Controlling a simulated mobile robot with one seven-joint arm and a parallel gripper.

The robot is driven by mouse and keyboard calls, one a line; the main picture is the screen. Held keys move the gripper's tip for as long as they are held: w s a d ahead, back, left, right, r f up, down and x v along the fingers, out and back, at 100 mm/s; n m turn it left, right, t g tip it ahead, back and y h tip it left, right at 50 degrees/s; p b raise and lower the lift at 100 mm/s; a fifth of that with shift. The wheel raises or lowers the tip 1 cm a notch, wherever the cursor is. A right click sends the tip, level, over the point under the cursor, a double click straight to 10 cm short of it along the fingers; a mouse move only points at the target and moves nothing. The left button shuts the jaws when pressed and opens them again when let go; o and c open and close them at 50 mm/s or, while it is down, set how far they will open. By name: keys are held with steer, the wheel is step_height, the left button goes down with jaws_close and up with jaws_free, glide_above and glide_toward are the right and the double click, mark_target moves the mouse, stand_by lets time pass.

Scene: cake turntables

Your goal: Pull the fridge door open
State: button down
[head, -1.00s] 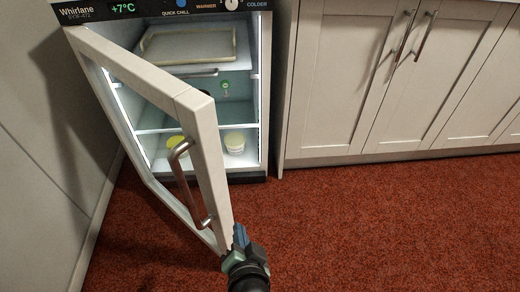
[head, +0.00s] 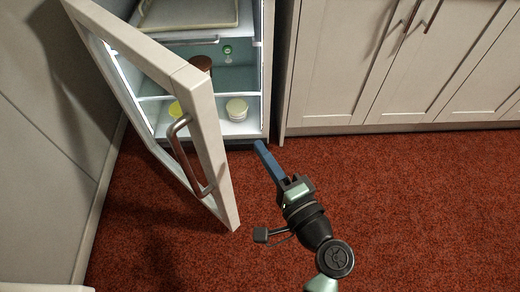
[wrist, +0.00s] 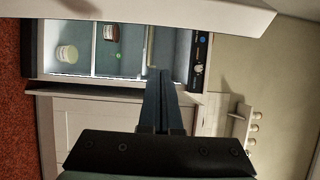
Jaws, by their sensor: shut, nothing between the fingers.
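The fridge door (head: 212,150) stands well open, swung out toward me on the left. Its curved metal handle (head: 180,160) is on the outer face, with nothing holding it. The fridge interior (head: 215,80) is exposed and lit. My gripper (head: 259,146) is shut and empty, to the right of the door's free edge and in front of the fridge opening, apart from the handle. In the wrist view my shut fingers (wrist: 161,75) point toward the fridge, and a pale panel, probably the door (wrist: 150,12), crosses the top.
Inside the fridge are a white-lidded tub (head: 237,109), a yellow-lidded tub (head: 175,109), a brown jar (head: 201,65) and a tray (head: 190,14). Closed cabinets (head: 400,70) stand at right. A wall panel (head: 50,120) stands at left. The red carpet (head: 420,210) is clear.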

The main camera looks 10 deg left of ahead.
steer(key=w+a+b, duration=0.1)
steer(key=w+a, duration=0.1)
steer(key=a, duration=0.5)
steer(key=shift+w+a+b, duration=0.15)
steer(key=shift+b, duration=0.25)
